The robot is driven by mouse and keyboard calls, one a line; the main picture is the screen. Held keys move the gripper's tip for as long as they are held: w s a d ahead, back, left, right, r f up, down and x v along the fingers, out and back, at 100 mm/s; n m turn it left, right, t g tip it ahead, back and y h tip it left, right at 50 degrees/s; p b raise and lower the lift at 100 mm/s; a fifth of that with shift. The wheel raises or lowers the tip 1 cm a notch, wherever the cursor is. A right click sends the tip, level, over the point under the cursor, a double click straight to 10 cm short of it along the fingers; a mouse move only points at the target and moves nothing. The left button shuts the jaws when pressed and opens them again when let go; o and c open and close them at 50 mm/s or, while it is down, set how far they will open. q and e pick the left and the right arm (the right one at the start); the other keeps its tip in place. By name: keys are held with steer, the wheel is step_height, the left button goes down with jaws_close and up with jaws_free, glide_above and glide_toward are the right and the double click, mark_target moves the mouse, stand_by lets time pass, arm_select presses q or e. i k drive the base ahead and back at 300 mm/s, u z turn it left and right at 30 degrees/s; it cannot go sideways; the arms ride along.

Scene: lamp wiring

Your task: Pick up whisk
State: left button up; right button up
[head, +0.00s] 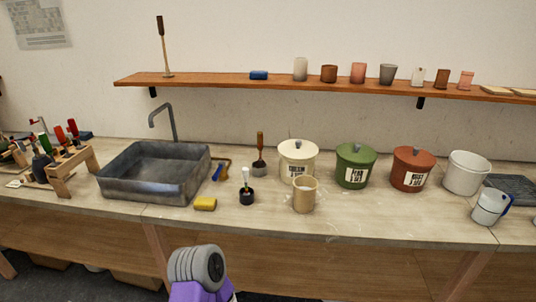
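I cannot make out a clear wire whisk in the head view. A tool with an upright wooden handle and a dark lower end (260,145) stands on the counter between the sink and the cream canister; I cannot tell if it is the whisk. A small dark pot (247,197) with a pale-handled tool (245,178) upright in it stands just in front of that. Neither gripper is in view. Only a grey and purple part of my own arm shows at the bottom, in front of the counter.
The counter holds a grey sink (150,180), a yellow sponge (205,204), a tan cup (304,195), cream (298,160), green (355,168) and red (412,172) lidded canisters, and a white bucket (467,175). A wooden shelf (210,80) runs above. The counter's front centre is clear.

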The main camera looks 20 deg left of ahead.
mark_target(260, 135)
steer(key=u, duration=0.6)
steer(key=i, duration=0.85)
steer(key=u, duration=0.85)
